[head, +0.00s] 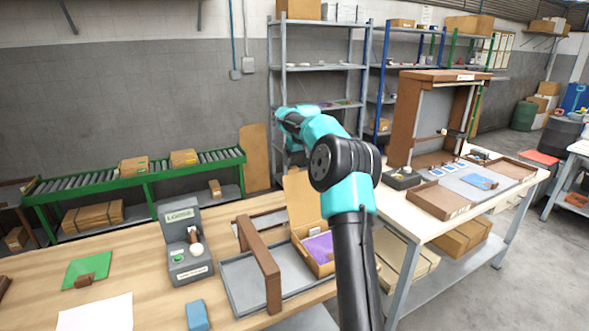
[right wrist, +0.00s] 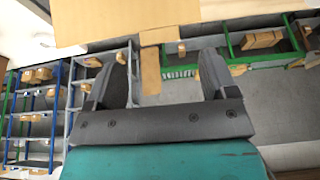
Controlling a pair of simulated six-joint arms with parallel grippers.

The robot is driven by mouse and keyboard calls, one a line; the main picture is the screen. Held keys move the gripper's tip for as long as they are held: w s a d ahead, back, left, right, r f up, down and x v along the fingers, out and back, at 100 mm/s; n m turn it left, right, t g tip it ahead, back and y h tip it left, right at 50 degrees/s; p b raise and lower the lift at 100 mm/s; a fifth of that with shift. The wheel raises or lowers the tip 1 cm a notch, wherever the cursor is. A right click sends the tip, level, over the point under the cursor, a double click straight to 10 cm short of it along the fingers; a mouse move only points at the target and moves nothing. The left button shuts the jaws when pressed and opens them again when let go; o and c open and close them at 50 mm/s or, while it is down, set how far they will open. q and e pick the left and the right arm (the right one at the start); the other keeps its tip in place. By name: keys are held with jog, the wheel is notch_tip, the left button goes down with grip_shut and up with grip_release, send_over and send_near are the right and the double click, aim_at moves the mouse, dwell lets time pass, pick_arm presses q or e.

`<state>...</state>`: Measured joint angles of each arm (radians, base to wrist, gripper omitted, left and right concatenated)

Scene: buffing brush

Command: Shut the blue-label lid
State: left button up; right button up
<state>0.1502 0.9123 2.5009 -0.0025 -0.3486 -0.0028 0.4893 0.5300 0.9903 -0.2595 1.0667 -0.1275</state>
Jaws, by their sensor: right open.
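A small wooden box (head: 327,268) with a purple interior (head: 318,247) stands on the wooden table, partly behind my right arm. Its tan lid (head: 300,198) stands up at the back, open. I see no blue label on it from here. My right gripper (right wrist: 166,60) is open in the right wrist view, with nothing between its fingers. A broad tan panel (right wrist: 125,22) fills the top of that view; I cannot tell if it is the lid. In the head view my right arm reaches up past the box and its fingers cannot be made out. My left gripper is not in view.
A grey tray (head: 235,293) with a brown frame (head: 258,262) stands left of the box. A grey device (head: 186,245) reading "LOOSE", a blue block (head: 197,315), a green pad (head: 88,268) and white paper (head: 97,313) lie further left. A white workbench (head: 408,219) is at the right.

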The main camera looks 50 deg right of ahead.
aim_at(294, 171)
jog(key=x, duration=0.5)
jog(key=shift+f, duration=0.15)
jog(key=shift+c, duration=0.4)
jog(key=c, duration=1.2)
jog(key=shift+s, duration=0.1)
